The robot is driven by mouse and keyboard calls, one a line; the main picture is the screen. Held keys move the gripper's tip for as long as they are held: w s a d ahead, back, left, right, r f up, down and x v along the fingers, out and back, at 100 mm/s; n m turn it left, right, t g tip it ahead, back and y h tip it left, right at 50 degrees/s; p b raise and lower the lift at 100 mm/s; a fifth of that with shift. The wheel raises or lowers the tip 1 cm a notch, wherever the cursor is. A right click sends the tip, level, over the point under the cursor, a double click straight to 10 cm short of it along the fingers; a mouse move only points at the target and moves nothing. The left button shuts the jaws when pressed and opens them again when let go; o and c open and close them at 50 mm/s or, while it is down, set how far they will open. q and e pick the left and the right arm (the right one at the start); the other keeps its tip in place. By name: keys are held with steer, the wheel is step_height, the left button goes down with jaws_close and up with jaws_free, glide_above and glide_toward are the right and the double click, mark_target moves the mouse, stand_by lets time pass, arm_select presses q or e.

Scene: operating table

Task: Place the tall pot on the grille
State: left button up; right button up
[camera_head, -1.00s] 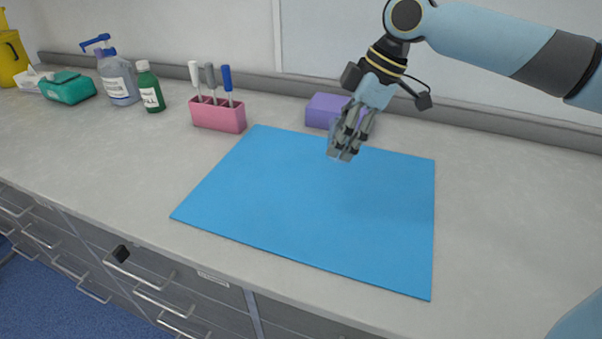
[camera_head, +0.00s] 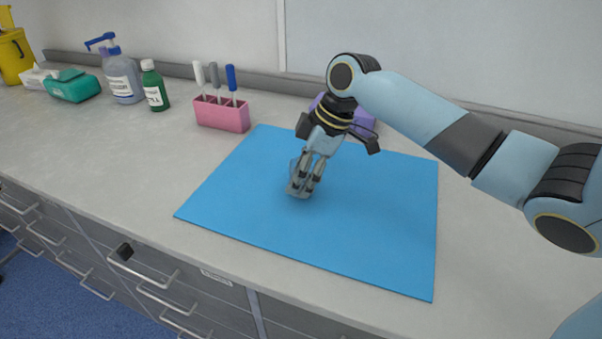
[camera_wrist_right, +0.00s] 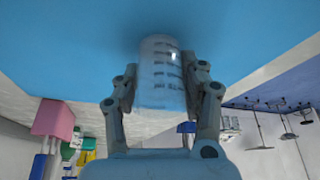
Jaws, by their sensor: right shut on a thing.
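My right gripper (camera_head: 301,190) is over the middle of the blue mat, pointing down and tilted. In the right wrist view the same gripper (camera_wrist_right: 165,85) is shut on a clear, tall pot with dark marks (camera_wrist_right: 160,70), one finger on each side. In the head view the pot is mostly hidden by the fingers and hard to make out. It is close to the mat; I cannot tell whether it touches it. I see no grille in either view. My left gripper is not in view.
The blue mat (camera_head: 375,240) is otherwise bare. Behind it stand a pink holder with several handled tools (camera_head: 222,115) and a purple block (camera_head: 362,122), partly hidden by my arm. A green bottle (camera_head: 153,86), a pump bottle (camera_head: 122,80) and a teal pack (camera_head: 72,86) stand at left.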

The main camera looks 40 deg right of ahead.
steer(key=shift+f, duration=0.1)
steer(key=o, duration=1.2)
